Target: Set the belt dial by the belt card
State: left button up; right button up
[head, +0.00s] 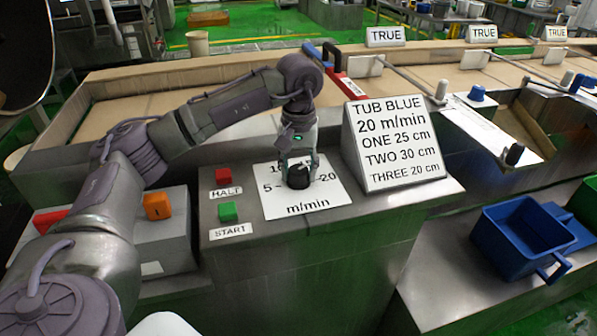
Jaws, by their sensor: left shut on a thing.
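The belt dial is a black knob (298,177) on a white scale plate (284,205) marked 5, 10, 20 and m/min. Part of the scale is hidden behind my gripper. My left gripper (298,168) reaches down from above and is shut on the knob. I cannot make out where the knob's pointer stands. The belt card (392,145) stands just right of the dial and reads TUB BLUE, 20 m/min, ONE 25 cm, TWO 30 cm, THREE 20 cm. My right gripper is not in view.
Left of the dial are a red HALT button (223,176) and a green START button (227,211). An orange block (157,206) stands further left. A blue tub (520,238) sits on the lower ledge at right. Belts with guide arms run behind the panel.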

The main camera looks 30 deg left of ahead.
aim_at(299, 169)
pick_arm(q)
jog(key=m, duration=0.4)
jog(key=shift+m+b, duration=0.35)
jog(key=shift+m, duration=0.05)
dwell(0.4)
jog(key=o, duration=1.2)
jog(key=shift+c, duration=0.2)
jog(key=shift+r, duration=0.15)
notch_tip(299, 169, up, 12)
jog(key=shift+f, duration=0.2)
